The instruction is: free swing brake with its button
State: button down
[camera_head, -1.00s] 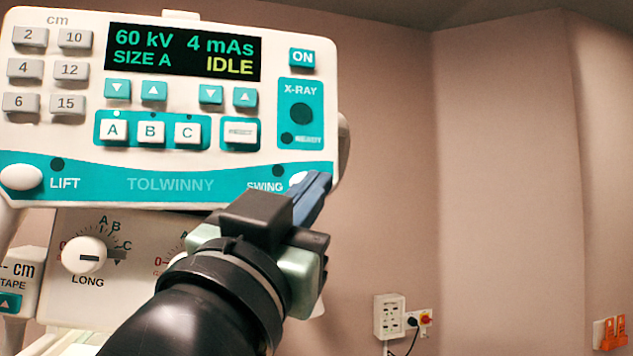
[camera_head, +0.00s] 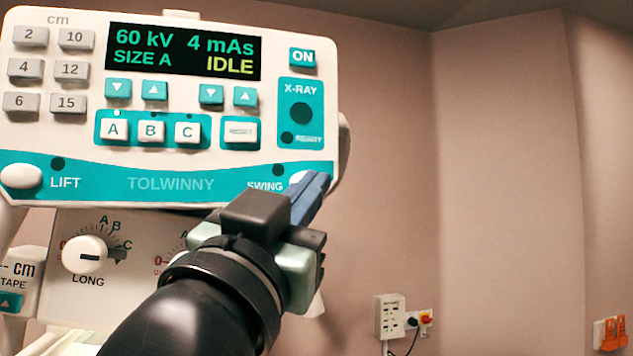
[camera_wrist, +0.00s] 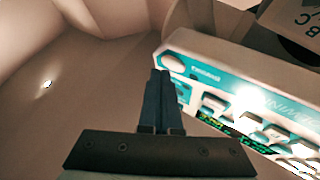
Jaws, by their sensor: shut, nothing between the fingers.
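The control panel (camera_head: 170,186) fills the upper left of the head view, with a teal band along its bottom. The white SWING button (camera_head: 297,179) sits at the band's right end, partly hidden behind my fingers. The lamp (camera_head: 278,170) above the SWING label is dark. In the wrist view the panel appears turned over, and the round white button (camera_wrist: 173,62) shows at its near corner. My gripper (camera_head: 322,180) is shut and empty, its blue fingertips over or in front of the button's right side. I cannot tell whether they touch it.
The white LIFT button (camera_head: 21,176) is at the band's left end. The display (camera_head: 183,52) reads IDLE. Below is a LONG knob (camera_head: 84,255). A wall socket box (camera_head: 389,316) is at lower right. The space right of the panel is clear.

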jog(key=shift+w+a, duration=0.15)
jog(key=shift+w, duration=0.3)
dwell(0.7)
jog(key=shift+s, duration=0.1)
jog(key=shift+s+d, duration=0.25)
jog(key=shift+s, duration=0.4)
jog(key=shift+s+d, duration=0.25)
jog(key=shift+s, duration=0.55)
jog(key=shift+s+d, duration=0.25)
jog(key=shift+s, duration=0.55)
jog(key=shift+s+d, duration=0.25)
jog(key=shift+s, duration=0.55)
jog(key=s+f+n+t+y+b, duration=0.1)
jog(key=s+f+n+t+y, duration=0.2)
jog(key=s+n+t+y, duration=0.2)
jog(key=shift+f+n+y, duration=0.35)
jog(key=shift+n+y, duration=0.45)
jog(key=shift+y, duration=0.7)
